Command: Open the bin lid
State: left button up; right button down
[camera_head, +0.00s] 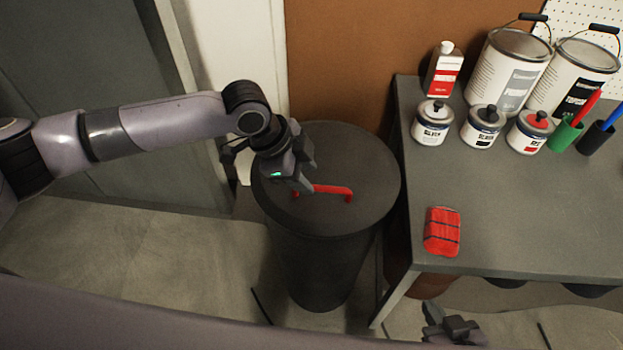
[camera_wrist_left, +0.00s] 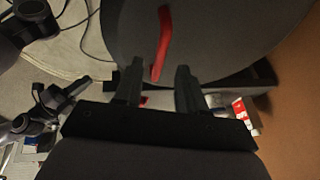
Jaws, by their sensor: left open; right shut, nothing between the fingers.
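The dark round bin (camera_head: 322,262) stands on the floor with its lid (camera_head: 360,170) closed flat on top. A red handle (camera_head: 335,190) arches across the middle of the lid. My left gripper (camera_head: 300,178) is over the lid at the left end of the handle and hides part of it. In the left wrist view the two fingers (camera_wrist_left: 157,80) are apart, with the red handle (camera_wrist_left: 163,40) just beyond their tips, not clearly between them. My right gripper (camera_head: 452,325) shows low at the bottom edge, below the workbench, empty and away from the bin.
A grey workbench (camera_head: 490,235) stands close to the bin's right. A brown wall (camera_head: 340,60) is behind the bin. Open floor (camera_head: 120,250) lies to the left.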

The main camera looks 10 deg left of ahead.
aim_at(316, 187)
pick_arm(q)
jog(key=shift+x, duration=1.65)
grip_shut()
